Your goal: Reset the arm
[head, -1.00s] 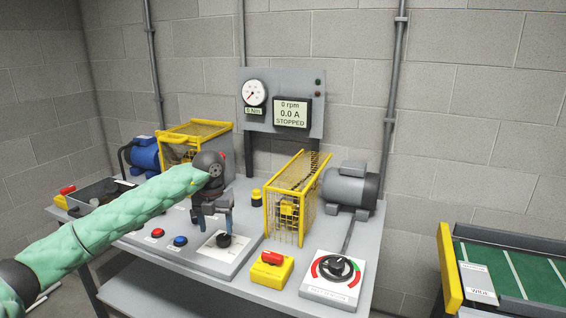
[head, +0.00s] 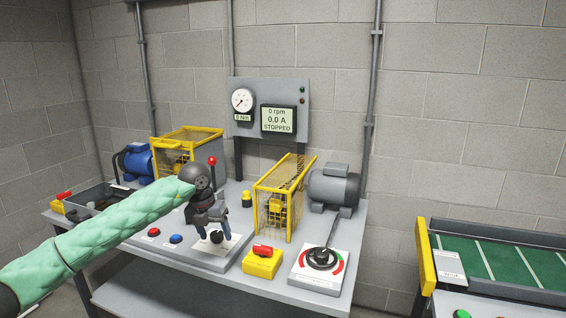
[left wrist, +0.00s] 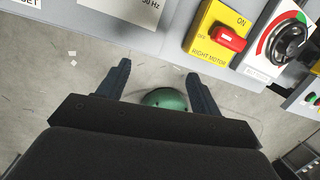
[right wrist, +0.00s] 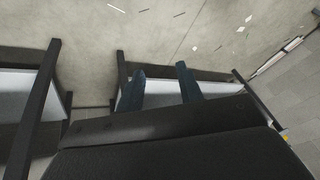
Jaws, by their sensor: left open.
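My left arm in its green sleeve reaches in from the left in the head view. My left gripper (head: 213,242) points down in front of the white plate with a black knob (head: 217,236) on the bench. In the left wrist view its fingers (left wrist: 160,75) are apart with nothing between them; floor shows below, and the bench's front edge lies across the top. My right gripper is outside the head view. In the right wrist view its fingers (right wrist: 161,72) are apart and empty, over floor and a grey-white surface.
The bench (head: 210,275) carries a red button (head: 154,232), a blue button (head: 176,239), a yellow switch box (head: 262,263), a rotary dial (head: 320,259), yellow cages and a grey motor (head: 334,187). The display (head: 278,119) reads STOPPED. A green conveyor (head: 510,262) stands at right.

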